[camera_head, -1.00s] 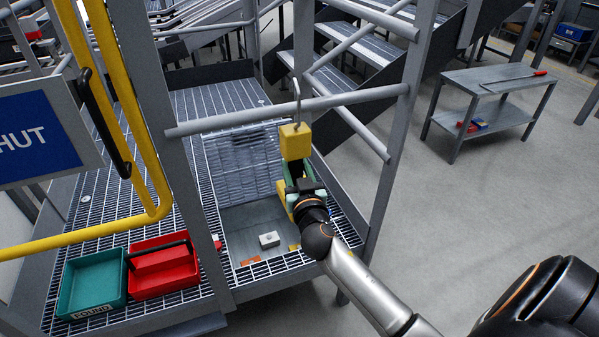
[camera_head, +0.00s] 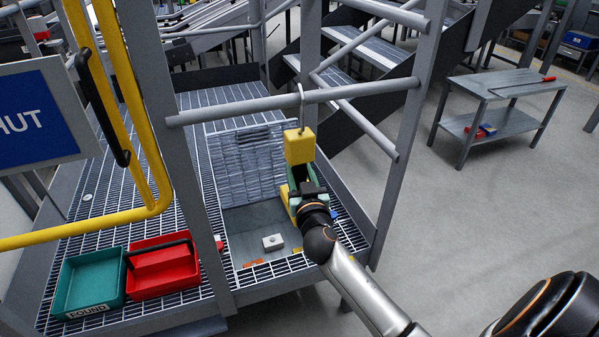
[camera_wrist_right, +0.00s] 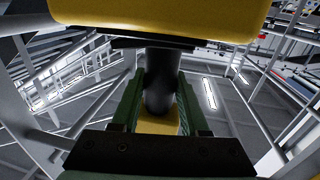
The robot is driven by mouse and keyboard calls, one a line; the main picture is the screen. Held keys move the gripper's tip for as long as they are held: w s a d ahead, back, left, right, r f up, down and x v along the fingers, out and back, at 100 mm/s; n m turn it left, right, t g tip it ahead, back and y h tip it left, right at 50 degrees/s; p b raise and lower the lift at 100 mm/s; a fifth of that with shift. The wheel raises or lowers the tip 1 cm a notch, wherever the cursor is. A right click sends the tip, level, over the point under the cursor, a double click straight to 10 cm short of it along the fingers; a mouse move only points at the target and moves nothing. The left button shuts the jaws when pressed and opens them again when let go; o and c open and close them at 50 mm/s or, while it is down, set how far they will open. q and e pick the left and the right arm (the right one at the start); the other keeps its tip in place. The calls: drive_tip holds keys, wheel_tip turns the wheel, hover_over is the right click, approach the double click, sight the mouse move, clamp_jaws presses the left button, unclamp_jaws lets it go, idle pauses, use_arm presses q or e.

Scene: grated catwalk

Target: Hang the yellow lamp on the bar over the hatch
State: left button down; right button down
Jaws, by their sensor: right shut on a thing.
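The yellow lamp (camera_head: 299,146) is upright below the grey bar (camera_head: 235,111) that crosses over the hatch. Its thin metal hook (camera_head: 302,108) rises across the bar, with its curved top a little above it; I cannot tell whether it bears on the bar. My right gripper (camera_head: 305,184) is shut on the lamp's dark middle, between its yellow upper and lower parts. In the right wrist view, the green fingers (camera_wrist_right: 158,108) flank the dark post (camera_wrist_right: 160,80), under the yellow block (camera_wrist_right: 165,14). My left gripper is not in view.
The hatch opening (camera_head: 245,222) lies below, with a small pale block (camera_head: 273,242) in it. Left are a teal bin (camera_head: 88,283), a red bin (camera_head: 165,272), a yellow rail (camera_head: 135,125) and a blue sign (camera_head: 36,118). A grey post (camera_head: 392,150) stands right of the lamp.

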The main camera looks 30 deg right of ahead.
drive_tip(key=shift+r, duration=0.15)
drive_tip(key=c, duration=0.6)
unclamp_jaws()
drive_tip(key=shift+o, duration=1.3)
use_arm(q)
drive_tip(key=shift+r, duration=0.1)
use_arm(e)
drive_tip(key=shift+f, duration=0.2)
drive_tip(key=shift+s, duration=0.1)
use_arm(q)
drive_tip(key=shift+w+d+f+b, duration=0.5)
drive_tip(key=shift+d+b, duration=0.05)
drive_tip(key=shift+b, duration=0.5)
use_arm(e)
drive_tip(key=v, duration=1.2)
drive_tip(key=shift+s, duration=0.15)
drive_tip(key=shift+a, duration=0.1)
